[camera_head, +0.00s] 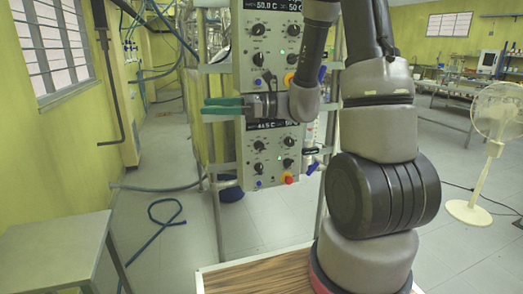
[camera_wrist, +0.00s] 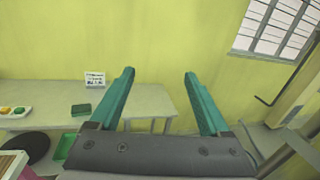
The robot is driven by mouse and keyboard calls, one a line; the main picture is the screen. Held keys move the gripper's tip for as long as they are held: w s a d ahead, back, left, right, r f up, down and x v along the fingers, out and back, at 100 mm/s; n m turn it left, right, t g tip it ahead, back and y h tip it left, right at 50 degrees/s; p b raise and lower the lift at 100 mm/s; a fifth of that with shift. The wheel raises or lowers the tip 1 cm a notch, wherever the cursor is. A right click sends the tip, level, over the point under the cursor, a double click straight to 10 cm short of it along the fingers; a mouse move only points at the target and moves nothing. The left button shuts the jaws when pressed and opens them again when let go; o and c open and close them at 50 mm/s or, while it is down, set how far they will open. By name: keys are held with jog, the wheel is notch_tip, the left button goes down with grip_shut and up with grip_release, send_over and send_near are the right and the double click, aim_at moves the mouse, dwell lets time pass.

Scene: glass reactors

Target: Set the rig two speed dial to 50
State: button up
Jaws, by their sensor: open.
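Two grey control boxes hang one above the other on the rig frame in the head view: an upper box (camera_head: 265,75) and a lower box (camera_head: 274,177). Each has several black dials, a green light and a digital display. The upper display reads 50.0 C on its left; the lower seems to read 41.5 C. I cannot tell which box is rig two or which dial sets speed. My gripper (camera_head: 222,106) is open and empty, its green fingers pointing left, away from the dials. It also shows in the wrist view (camera_wrist: 159,73).
A grey table (camera_head: 50,245) stands at the front left. Blue hose (camera_head: 165,222) lies on the floor. A white fan (camera_head: 492,120) stands at right. The wrist view shows a yellow wall, a bench (camera_wrist: 155,103) with a small sign (camera_wrist: 94,79), and a green box (camera_wrist: 81,110).

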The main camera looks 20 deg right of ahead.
jog(key=w+d+f+m+t, duration=0.4)
jog(key=w+f+m+t, duration=0.1)
jog(key=w+m+t, duration=0.25)
jog(key=m+t+h, duration=0.7)
jog(key=m+h, duration=0.8)
jog(key=h, duration=0.1)
send_near(261, 148)
jog(key=w, duration=0.6)
jog(key=w+a, duration=0.1)
jog(key=w, duration=0.2)
jog(key=shift+r, duration=0.2)
jog(key=shift+s, duration=0.1)
grip_shut()
